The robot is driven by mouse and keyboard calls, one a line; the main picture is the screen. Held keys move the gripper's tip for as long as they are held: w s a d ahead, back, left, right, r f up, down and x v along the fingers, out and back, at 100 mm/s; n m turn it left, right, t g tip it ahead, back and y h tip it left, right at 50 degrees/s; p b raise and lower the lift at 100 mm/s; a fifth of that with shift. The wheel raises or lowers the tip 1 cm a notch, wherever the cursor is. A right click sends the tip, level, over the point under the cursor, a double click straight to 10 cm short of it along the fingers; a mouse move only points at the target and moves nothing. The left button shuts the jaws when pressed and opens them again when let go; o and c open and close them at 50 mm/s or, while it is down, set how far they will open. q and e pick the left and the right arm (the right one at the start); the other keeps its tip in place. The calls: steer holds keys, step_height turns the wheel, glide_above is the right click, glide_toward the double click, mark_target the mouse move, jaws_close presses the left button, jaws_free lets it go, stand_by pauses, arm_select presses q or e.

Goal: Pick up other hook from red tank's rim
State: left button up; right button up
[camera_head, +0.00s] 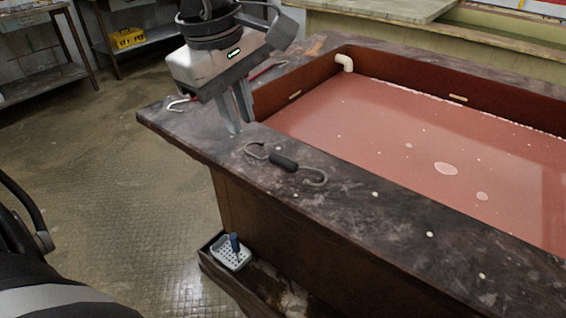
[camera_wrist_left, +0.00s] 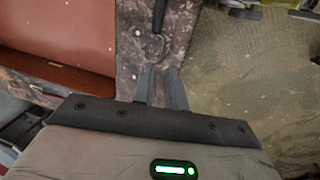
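The red tank's dark, worn rim (camera_head: 350,200) surrounds red liquid. A hook with a black grip (camera_head: 285,162) and curved metal ends lies on the near rim; it also shows in the left wrist view (camera_wrist_left: 159,14). A hook with a red part (camera_head: 268,70) lies farther back on the rim, partly hidden behind my left gripper; a curved metal end (camera_head: 179,102) shows to its left. My left gripper (camera_head: 236,118) points down at the rim between them. Its fingers are apart with nothing visible between them, near one curved end of the black-grip hook in the left wrist view (camera_wrist_left: 160,70). My right gripper is not seen.
A white pipe elbow (camera_head: 344,62) sits at the tank's inner corner. A white perforated tray (camera_head: 231,253) with a blue-handled item stands on a low ledge beside the tank. A yellow box (camera_head: 127,39) rests on a back shelf.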

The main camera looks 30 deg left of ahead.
mark_target(251, 153)
arm_select(q)
steer(key=f, duration=0.6)
steer(key=shift+w+d, duration=0.2)
steer(key=shift+w, duration=0.2)
steer(key=shift+r, duration=0.1)
jaws_close()
steer(key=shift+r, duration=0.1)
